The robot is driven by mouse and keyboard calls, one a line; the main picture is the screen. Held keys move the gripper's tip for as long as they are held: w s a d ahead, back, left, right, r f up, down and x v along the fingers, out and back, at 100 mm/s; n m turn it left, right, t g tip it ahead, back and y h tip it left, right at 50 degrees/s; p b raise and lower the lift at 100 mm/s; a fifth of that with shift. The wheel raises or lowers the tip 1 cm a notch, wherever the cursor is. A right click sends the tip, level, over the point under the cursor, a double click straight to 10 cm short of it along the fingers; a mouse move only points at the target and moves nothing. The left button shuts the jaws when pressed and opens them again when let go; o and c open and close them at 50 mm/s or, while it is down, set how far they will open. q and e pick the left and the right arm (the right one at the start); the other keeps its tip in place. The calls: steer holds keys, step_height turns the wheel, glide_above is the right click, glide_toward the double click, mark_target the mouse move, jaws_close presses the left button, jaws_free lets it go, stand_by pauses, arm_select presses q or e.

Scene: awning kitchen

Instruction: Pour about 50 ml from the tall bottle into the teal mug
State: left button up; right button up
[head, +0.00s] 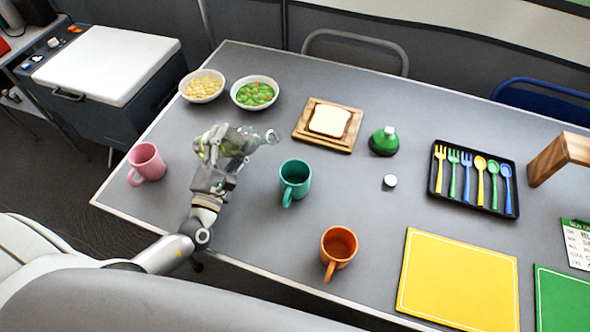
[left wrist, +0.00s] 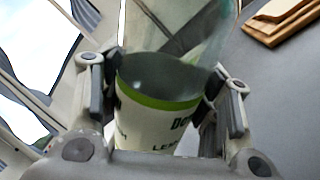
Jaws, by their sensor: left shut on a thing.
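My left gripper (head: 222,160) is shut on a clear tall bottle (head: 244,138). The bottle is tilted close to level, its mouth pointing right, above the table and up and left of the teal mug (head: 295,181). The teal mug stands upright on the table. In the left wrist view the bottle's label (left wrist: 165,120), white with a green band, sits between the two fingers (left wrist: 168,90). No stream of liquid shows. My right gripper is not in view.
A pink mug (head: 147,162) stands left of my gripper, an orange mug (head: 338,247) at the front. Two bowls (head: 203,86) (head: 254,93) and a board with bread (head: 327,121) lie behind. A green bottle (head: 384,141), white cap (head: 390,181) and cutlery tray (head: 474,205) are to the right.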

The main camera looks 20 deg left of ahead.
mark_target(251, 153)
arm_select(q)
steer(key=d+n+p, duration=0.1)
steer(key=d+r+n+y+p, duration=0.1)
steer(key=n, duration=0.1)
steer(key=d+r+n+g, duration=0.1)
steer(key=n, duration=0.1)
steer(key=shift+s+d+p, duration=0.1)
steer(key=shift+d+p, duration=0.05)
steer(key=shift+p, duration=0.25)
steer(key=shift+d+r+n+y+p, duration=0.15)
steer(key=shift+d+n+y+p, duration=0.2)
steer(key=shift+n, duration=0.45)
steer(key=n, duration=0.2)
steer(key=d+n+g+p, duration=0.1)
steer(key=n, duration=0.1)
steer(key=shift+s+d+r, duration=0.1)
steer(key=shift+d+r, duration=0.05)
steer(key=shift+d, duration=0.05)
steer(key=shift+d+f+n+g, duration=0.2)
steer(key=shift+d+n, duration=0.1)
steer(key=shift+n, duration=0.3)
steer(key=shift+d+f+n+g, duration=0.1)
steer(key=shift+d+n+g, duration=0.15)
steer(key=shift+n, duration=0.35)
